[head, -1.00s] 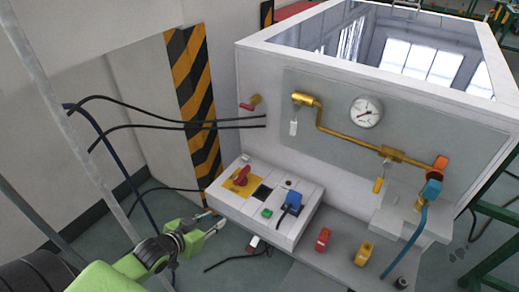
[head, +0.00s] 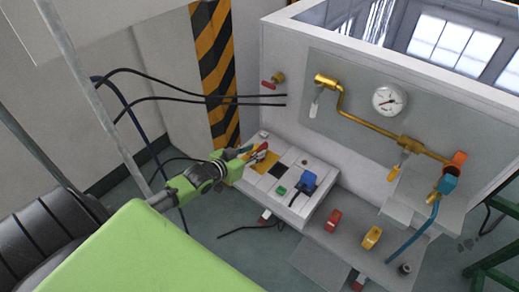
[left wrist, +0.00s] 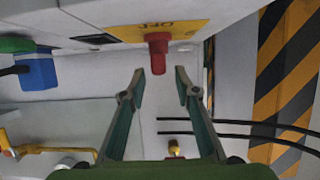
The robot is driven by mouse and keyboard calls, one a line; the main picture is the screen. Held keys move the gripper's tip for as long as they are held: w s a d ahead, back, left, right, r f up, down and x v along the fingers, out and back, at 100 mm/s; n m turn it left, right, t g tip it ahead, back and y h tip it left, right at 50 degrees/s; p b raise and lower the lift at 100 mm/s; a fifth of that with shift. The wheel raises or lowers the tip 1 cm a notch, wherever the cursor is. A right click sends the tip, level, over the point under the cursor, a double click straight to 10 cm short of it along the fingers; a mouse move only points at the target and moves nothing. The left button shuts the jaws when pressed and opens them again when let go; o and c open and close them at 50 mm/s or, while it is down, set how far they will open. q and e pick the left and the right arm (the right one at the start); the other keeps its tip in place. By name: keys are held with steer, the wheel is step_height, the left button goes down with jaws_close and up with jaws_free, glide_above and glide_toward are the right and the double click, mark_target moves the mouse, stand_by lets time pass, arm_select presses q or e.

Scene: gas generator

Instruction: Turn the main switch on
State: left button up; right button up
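The main switch is a red knob (left wrist: 158,50) on a yellow plate (left wrist: 175,28) marked "OFF" in the left wrist view. In the head view the yellow plate (head: 268,163) is on the left part of the white control box, and the knob there is mostly hidden by my gripper. My left gripper (head: 256,153) reaches over this plate from the left. In the left wrist view its two green fingers (left wrist: 160,72) are apart, with the knob's end in the gap near the tips. I see space on both sides of the knob. My right gripper is not in view.
The control box also has a green button (head: 282,190) and a blue plug (head: 307,182). Black cables (head: 200,98) run above my left arm to the generator wall. A brass pipe (head: 375,128) with a gauge (head: 389,99) is on the panel to the right.

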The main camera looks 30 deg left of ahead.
mark_target(258, 149)
arm_select(q)
steer(key=shift+x, duration=1.85)
jaws_close()
steer(key=shift+s+a, duration=0.1)
steer(key=shift+a, duration=0.05)
